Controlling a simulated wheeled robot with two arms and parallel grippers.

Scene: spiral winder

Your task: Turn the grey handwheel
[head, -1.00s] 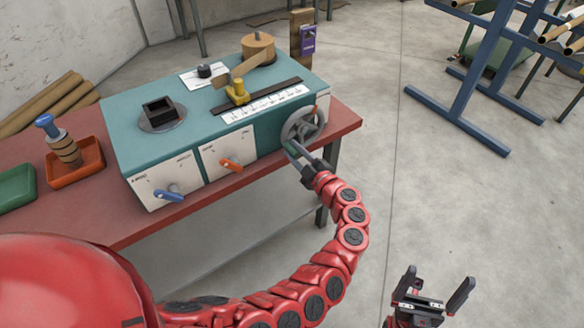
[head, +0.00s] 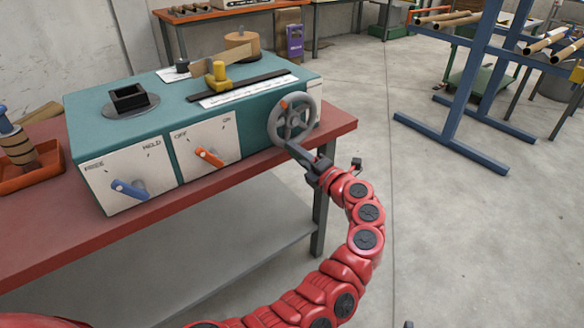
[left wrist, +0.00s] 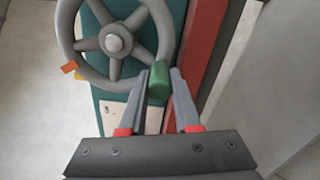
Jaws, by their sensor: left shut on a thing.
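The grey handwheel (head: 275,126) is on the right end of the teal winder box. It has spokes, a hub and a small orange mark on its rim. In the left wrist view the wheel (left wrist: 115,76) fills the upper left, with the orange mark at its left rim. My left gripper (head: 290,148) is at the lower rim. In the left wrist view its fingers (left wrist: 168,85) are shut on the wheel's green grip (left wrist: 158,80). A dark tip at the bottom edge of the head view may be my right gripper (head: 408,324); its jaws are hidden.
The winder (head: 170,82) stands on a red table (head: 60,250), with a blue lever (head: 130,188) and an orange lever (head: 208,156) on its front. An orange tray (head: 22,182) is at the left. A blue rack (head: 470,90) stands right; the floor between is clear.

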